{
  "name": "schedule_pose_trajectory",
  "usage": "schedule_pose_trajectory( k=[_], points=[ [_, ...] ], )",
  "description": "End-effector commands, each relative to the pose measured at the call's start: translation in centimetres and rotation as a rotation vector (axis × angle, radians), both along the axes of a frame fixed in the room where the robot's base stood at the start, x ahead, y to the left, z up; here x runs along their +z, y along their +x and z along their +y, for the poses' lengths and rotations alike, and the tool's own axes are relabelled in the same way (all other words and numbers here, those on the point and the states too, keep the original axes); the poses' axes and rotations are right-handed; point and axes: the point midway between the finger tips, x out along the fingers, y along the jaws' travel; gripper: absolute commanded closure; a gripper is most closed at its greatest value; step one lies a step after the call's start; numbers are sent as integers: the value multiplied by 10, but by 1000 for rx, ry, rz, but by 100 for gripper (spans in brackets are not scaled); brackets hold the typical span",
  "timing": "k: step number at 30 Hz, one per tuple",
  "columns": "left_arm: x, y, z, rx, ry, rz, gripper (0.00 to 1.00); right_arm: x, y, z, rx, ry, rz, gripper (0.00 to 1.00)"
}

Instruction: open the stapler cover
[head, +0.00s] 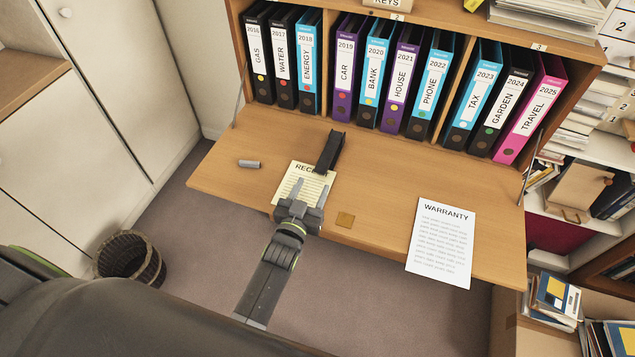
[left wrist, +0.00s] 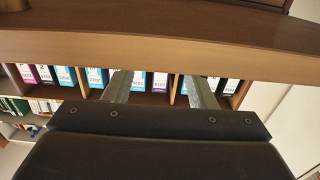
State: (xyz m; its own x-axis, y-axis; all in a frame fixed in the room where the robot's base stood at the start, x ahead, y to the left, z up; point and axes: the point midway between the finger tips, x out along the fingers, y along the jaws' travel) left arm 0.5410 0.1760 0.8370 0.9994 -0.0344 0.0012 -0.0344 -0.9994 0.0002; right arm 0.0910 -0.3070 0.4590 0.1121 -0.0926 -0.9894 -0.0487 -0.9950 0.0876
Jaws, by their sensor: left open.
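The black stapler (head: 329,152) lies on the lowered desk flap (head: 225,170), below the binders in the head view. Its near end covers part of the word on the receipt (head: 303,182). I cannot tell whether its cover is open or shut. My left gripper (head: 310,188) is open and empty, in front of the stapler and in line with the receipt, apart from the stapler. In the left wrist view the two fingers (left wrist: 160,90) are spread with nothing between them, and the stapler does not show. My right gripper is in neither view.
A small grey block (head: 249,164) lies left of the receipt. A warranty sheet (head: 441,243) overhangs that edge at right. Several binders (head: 376,85) stand behind. A wicker basket (head: 131,258) is on the floor.

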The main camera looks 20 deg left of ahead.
Motion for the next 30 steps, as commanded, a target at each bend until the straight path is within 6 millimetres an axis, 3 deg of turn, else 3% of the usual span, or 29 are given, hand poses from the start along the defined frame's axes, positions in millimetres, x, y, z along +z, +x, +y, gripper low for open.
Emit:
schedule_pose_trajectory(
  k=[1, 10, 25, 30],
  points=[
    [-5, 8, 0, 0, 1, -3, 49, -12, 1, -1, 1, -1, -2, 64],
    [-3, 41, -1, 0, 1, -1, 49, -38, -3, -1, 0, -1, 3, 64],
    [0, 50, -1, 0, 0, 1, 49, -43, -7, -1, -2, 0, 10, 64],
    [0, 50, -1, 0, 0, 1, 71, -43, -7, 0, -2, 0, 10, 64]
  ],
)
